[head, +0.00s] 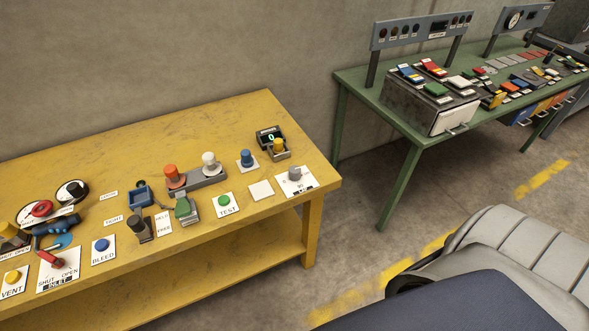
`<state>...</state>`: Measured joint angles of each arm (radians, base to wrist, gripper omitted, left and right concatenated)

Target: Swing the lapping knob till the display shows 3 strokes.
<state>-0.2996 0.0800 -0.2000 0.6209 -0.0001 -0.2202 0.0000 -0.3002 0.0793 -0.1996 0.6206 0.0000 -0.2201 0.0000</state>
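A small black display (269,137) stands at the back right of the yellow bench and shows a green 0. A yellow knob (278,146) sits on a small block just in front of it. A grey knob (295,174) sits on a white plate with dark markings near the bench's right end; a 90 seems readable there. No label naming the lapping knob is readable, so I cannot tell for certain which knob it is. Neither of my grippers is in view, and nothing touches the knobs or the display.
The yellow bench (215,122) also carries a blue knob (246,158), a green TEST button (224,200), orange (174,176) and white (209,162) knobs on a grey block, and valves at left. A green table (356,82) with panels stands beyond a floor gap. A grey padded seat (520,262) is at lower right.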

